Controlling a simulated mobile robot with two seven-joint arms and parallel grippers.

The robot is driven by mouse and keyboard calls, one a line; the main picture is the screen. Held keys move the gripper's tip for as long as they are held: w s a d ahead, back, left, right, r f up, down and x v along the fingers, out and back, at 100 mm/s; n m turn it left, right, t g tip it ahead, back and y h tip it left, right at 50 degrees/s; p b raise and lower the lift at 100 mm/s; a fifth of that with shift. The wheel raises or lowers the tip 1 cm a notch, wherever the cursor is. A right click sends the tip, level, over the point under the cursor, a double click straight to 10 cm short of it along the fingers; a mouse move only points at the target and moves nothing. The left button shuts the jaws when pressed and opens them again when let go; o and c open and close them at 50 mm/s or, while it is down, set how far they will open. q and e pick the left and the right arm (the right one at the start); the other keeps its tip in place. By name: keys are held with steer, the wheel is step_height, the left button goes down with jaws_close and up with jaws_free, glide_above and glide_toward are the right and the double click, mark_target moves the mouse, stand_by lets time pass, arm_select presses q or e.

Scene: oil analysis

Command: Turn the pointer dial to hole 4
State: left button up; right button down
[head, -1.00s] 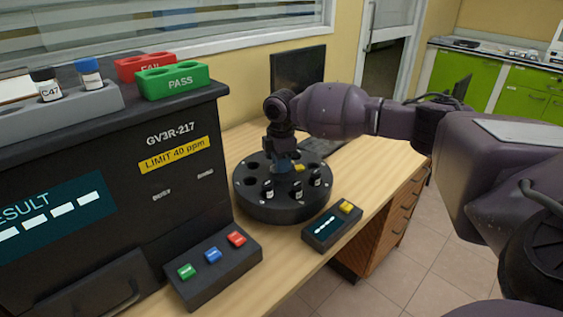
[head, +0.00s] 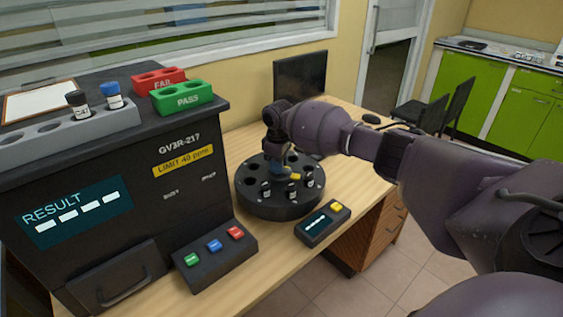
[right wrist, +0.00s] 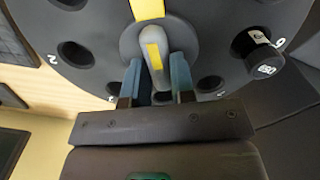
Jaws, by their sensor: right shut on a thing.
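The dark round carousel (head: 262,207) stands on the wooden table, with holes around its top. Its pointer dial, a grey knob with a yellow stripe (right wrist: 154,58), is at the middle; its yellow part (head: 295,176) also shows in the head view. My right gripper (head: 280,172) reaches down onto the dial from above. In the right wrist view its two blue fingers (right wrist: 157,82) are shut on the grey knob, one on each side. Numbers 2 and 6 are readable there; hole 4 is not readable. My left gripper is out of view.
Several black-capped vials stand in the carousel; one (right wrist: 257,52) is near number 6. A small display box with a yellow button (head: 322,224) is in front. The analyser (head: 110,190) and its button panel (head: 215,255) are at left.

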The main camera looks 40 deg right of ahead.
steer(key=shift+r+m, duration=0.1)
steer(key=shift+m, duration=0.3)
steer(key=c, duration=1)
jaws_free()
steer(key=shift+o, duration=0.2)
steer(key=shift+r+p, duration=0.1)
steer(key=shift+p, duration=0.2)
step_height(320, 180, up, 10)
steer(key=p, duration=0.2)
steer(key=shift+r, duration=0.25)
